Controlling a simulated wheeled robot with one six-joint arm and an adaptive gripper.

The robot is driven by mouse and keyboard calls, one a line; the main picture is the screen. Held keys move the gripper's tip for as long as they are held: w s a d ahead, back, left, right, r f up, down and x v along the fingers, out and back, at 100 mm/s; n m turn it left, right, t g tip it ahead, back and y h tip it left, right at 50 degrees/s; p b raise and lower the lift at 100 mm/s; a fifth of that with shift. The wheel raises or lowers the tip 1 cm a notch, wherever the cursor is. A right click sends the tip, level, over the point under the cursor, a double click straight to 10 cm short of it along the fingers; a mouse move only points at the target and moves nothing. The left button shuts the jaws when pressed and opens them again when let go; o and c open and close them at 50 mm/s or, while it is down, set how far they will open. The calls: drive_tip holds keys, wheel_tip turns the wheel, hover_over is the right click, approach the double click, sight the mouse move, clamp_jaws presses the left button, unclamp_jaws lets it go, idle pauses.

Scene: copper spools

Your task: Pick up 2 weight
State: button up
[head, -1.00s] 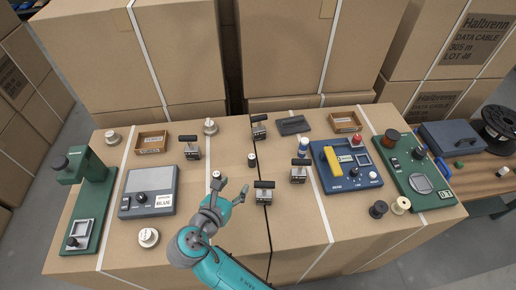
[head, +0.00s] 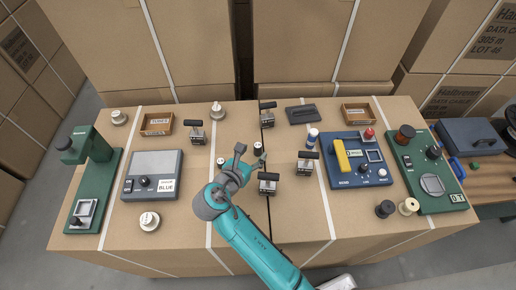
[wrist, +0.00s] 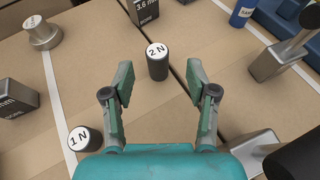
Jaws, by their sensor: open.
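The 2 N weight (wrist: 157,65) is a small dark upright cylinder with a white top marked "2 N". In the wrist view it stands on the cardboard beyond my gripper (wrist: 160,88), roughly centred between its fingers but past the tips. My gripper is open and empty. In the head view the gripper (head: 251,155) is low over the box, with the 2 N weight (head: 257,146) just beyond its fingers and partly hidden. A similar weight marked "1 N" (wrist: 86,139) stands left of the left finger; it also shows in the head view (head: 221,161).
Handled gauge blocks stand around: one behind (head: 268,113), one right (head: 306,163), one close at the gripper's right (head: 268,182). A grey scale (head: 152,175) lies left, a blue device (head: 357,160) right.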

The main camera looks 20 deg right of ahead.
sight(257, 147)
drive_tip(key=x, duration=0.5)
drive_tip(key=shift+w+a+r, duration=0.1)
drive_tip(key=shift+w+r, duration=0.1)
clamp_jaws()
